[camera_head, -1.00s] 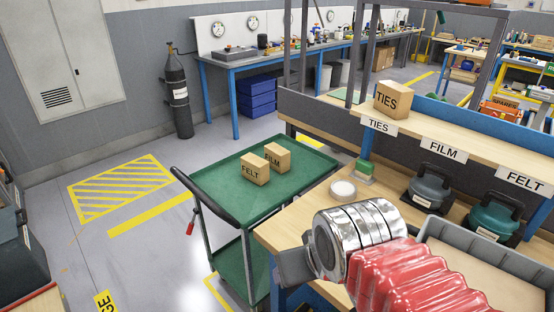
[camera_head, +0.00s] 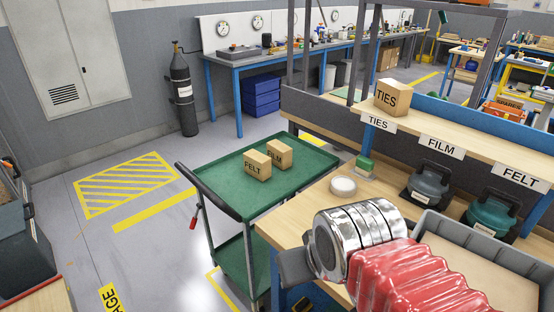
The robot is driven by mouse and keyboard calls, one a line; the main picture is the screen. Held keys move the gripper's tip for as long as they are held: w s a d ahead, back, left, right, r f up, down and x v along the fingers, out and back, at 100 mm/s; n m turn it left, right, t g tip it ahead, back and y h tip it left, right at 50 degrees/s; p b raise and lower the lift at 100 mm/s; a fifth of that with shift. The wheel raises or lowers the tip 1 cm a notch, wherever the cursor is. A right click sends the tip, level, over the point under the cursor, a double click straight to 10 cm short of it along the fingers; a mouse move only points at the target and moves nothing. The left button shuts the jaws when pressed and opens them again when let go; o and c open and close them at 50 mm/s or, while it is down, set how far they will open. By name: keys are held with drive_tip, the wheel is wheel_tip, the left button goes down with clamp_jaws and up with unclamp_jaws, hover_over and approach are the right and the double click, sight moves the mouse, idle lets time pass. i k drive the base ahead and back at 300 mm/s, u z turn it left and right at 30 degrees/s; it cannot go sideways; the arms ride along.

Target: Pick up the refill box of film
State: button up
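The film box (camera_head: 280,154) is a small tan carton marked FILM. It stands upright on the green top of the cart (camera_head: 221,184). A similar carton marked FELT (camera_head: 257,166) stands just in front of it and to its left, hiding part of its left side. My gripper (camera_head: 284,268) shows as a dark grey piece at the end of my silver and red arm, low in the middle of the picture. It is over the near edge of the wooden bench, nearer to me than the cart and apart from both cartons. Its finger opening cannot be made out.
A wooden bench (camera_head: 322,208) stands right of the cart, with a white roll (camera_head: 343,186) and a grey bin (camera_head: 434,222). Its shelf has labels TIES, FILM and FELT, with a TIES box (camera_head: 391,97) above its label. The cart's dark handle (camera_head: 207,191) faces left.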

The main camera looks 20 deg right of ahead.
sight(280, 154)
drive_tip(key=k, duration=0.55)
drive_tip(key=u, duration=0.45)
drive_tip(key=i, duration=0.9)
drive_tip(key=u, duration=0.75)
drive_tip(key=i, duration=1.75)
drive_tip(key=z, duration=0.15)
